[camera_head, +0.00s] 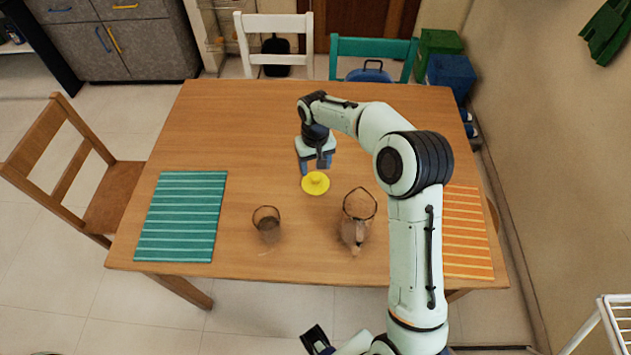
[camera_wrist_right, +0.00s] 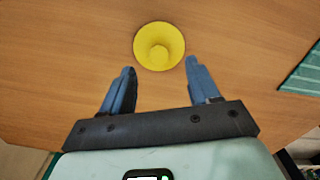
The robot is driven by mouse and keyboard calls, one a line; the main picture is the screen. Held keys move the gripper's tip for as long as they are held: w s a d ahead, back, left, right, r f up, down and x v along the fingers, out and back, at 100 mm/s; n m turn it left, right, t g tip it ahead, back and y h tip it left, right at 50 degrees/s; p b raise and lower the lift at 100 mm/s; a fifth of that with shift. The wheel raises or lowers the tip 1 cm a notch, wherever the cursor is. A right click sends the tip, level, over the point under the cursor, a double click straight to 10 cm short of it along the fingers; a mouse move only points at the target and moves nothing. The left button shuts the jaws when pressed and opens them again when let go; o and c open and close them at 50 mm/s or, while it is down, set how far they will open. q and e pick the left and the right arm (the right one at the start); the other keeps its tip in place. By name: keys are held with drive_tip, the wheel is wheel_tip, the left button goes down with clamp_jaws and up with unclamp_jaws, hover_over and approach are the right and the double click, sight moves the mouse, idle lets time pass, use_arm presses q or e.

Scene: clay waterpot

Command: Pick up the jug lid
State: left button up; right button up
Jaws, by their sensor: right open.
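The jug lid (camera_head: 315,183) is a yellow disc with a raised knob, lying on the wooden table (camera_head: 270,130) near its middle. It also shows in the right wrist view (camera_wrist_right: 158,46), just beyond the fingertips. My right gripper (camera_head: 317,168) is above the table, just behind the lid in the head view. Its blue fingers (camera_wrist_right: 160,68) are spread with nothing between them. My left gripper does not show clearly; a dark part of mine is at the bottom edge.
A teal striped mat (camera_head: 181,217) lies at left, an orange striped mat (camera_head: 466,235) at right, partly behind my right arm. The table's back half is clear.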

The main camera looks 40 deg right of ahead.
sight(316, 176)
drive_tip(key=f, duration=0.5)
drive_tip(key=shift+w+d+f, duration=0.3)
drive_tip(key=shift+w+f, duration=0.05)
drive_tip(key=shift+f, duration=0.05)
clamp_jaws()
